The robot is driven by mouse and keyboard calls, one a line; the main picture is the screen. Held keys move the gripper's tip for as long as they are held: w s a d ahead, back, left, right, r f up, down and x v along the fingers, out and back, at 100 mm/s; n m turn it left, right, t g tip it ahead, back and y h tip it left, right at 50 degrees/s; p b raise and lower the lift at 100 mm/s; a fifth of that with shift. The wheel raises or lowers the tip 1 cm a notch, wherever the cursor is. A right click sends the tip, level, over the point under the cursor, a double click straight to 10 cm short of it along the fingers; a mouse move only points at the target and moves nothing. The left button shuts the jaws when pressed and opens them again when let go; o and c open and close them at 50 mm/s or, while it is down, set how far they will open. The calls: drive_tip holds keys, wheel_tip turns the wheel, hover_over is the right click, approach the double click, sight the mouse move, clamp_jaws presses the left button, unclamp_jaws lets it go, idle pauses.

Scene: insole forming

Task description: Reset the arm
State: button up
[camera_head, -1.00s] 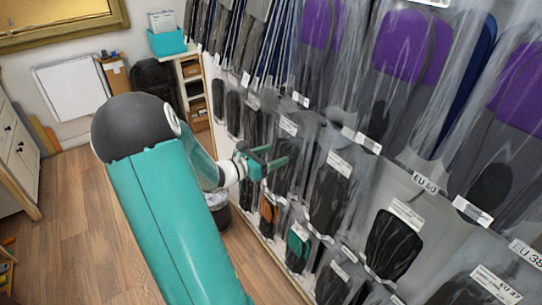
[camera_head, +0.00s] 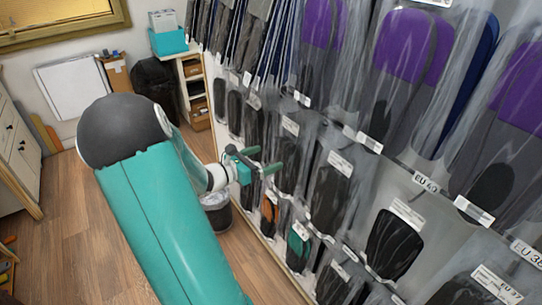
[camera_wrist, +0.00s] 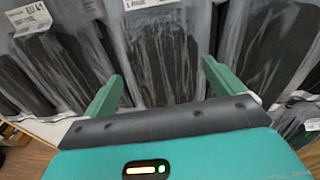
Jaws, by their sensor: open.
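My gripper (camera_head: 263,160) is on the end of my teal arm, beside the wall rack of bagged insoles. Its two green fingers are apart. In the wrist view my gripper (camera_wrist: 162,80) is open with nothing between the fingers. Beyond the fingertips hangs a dark insole in a clear bag (camera_wrist: 160,55) with a white label. I cannot tell whether a fingertip touches a bag.
The rack (camera_head: 400,165) of bagged insoles fills the right side, with purple ones (camera_head: 405,45) at the top. A bin (camera_head: 216,212) stands below my gripper. A shelf (camera_head: 193,90) and a black bag (camera_head: 152,80) stand behind. Wooden floor (camera_head: 80,235) is clear at left.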

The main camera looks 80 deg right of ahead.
drive_tip(key=v, duration=1)
drive_tip(key=shift+w+a, duration=0.1)
drive_tip(key=shift+w, duration=0.05)
drive_tip(key=w+a+r+m+t+y, duration=0.2)
drive_tip(key=a+r+m+t+y, duration=0.1)
drive_tip(key=a, duration=1.1)
drive_tip(key=w+a+r+m+t+y, duration=0.3)
drive_tip(key=a+t, duration=0.4)
drive_tip(key=a, duration=0.8)
drive_tip(key=w+a+r+m+t+y, duration=0.3)
drive_tip(key=a+r+m+t+y, duration=0.1)
drive_tip(key=a, duration=1)
drive_tip(key=m+t+y, duration=0.1)
drive_tip(key=t+y, duration=0.1)
drive_tip(key=y, duration=0.1)
drive_tip(key=shift+a+r, duration=0.15)
drive_tip(key=shift+r, duration=0.25)
drive_tip(key=shift+w, duration=0.15)
